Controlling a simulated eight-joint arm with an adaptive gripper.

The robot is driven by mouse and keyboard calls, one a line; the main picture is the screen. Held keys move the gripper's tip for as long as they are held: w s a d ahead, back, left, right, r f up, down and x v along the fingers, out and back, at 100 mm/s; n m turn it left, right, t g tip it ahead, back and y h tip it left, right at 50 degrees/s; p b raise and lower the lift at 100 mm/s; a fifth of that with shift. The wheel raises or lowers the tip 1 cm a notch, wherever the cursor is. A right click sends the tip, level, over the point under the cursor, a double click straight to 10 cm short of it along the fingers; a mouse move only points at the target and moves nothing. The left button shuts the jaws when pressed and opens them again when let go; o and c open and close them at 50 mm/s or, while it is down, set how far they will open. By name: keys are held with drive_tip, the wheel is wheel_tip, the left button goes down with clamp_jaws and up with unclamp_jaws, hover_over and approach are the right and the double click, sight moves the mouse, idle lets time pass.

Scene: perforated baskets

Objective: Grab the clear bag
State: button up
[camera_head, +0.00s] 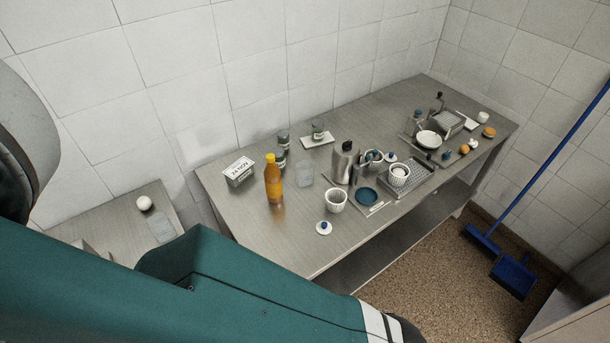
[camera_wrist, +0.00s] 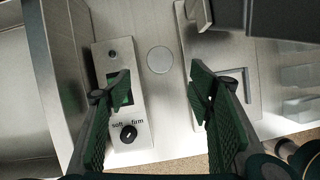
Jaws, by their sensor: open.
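My gripper (camera_wrist: 160,84) is open and empty in the wrist view, its two green ridged fingers apart above a metal surface. In the head view the gripper is hidden, with only my arm in front. A flat, pale see-through piece (camera_head: 162,228) lies on the small side table at left and may be the clear bag. Pale see-through shapes (camera_wrist: 298,108) show at the right edge of the wrist view, apart from the fingers.
A panel (camera_wrist: 121,100) marked "soft" and "firm" has a black knob near the left finger. The long metal table (camera_head: 250,238) holds an orange bottle (camera_head: 273,181), bowls and trays. A white ball (camera_head: 144,203) sits on the side table.

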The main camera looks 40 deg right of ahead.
drive_tip(key=shift+r, duration=0.1)
wheel_tip(320, 180, up, 26)
drive_tip(key=w+d+m+g, duration=0.1)
drive_tip(key=w+d+m, duration=0.45)
drive_tip(key=d, duration=0.35)
drive_tip(key=w+d+m+h, duration=0.1)
drive_tip(key=w+d+m, duration=0.4)
drive_tip(key=d, duration=0.4)
drive_tip(key=w+d+m+g, duration=0.1)
drive_tip(key=w+d+m, duration=0.3)
drive_tip(key=w+d, duration=0.4)
drive_tip(key=w+d+m, duration=0.2)
drive_tip(key=d+m, duration=0.2)
drive_tip(key=d, duration=0.5)
drive_tip(key=w+d+m, duration=0.2)
drive_tip(key=d+m, duration=0.3)
drive_tip(key=d, duration=0.5)
drive_tip(key=m+g+y, duration=0.2)
drive_tip(key=m, duration=2.9)
hover_over(305, 162)
drive_tip(key=s+a, duration=0.2)
drive_tip(key=s, duration=0.1)
drive_tip(key=f, duration=3.5)
drive_tip(key=shift+w+d+f+b, duration=0.1)
drive_tip(key=shift+w+b, duration=0.2)
drive_tip(key=shift+b, duration=0.1)
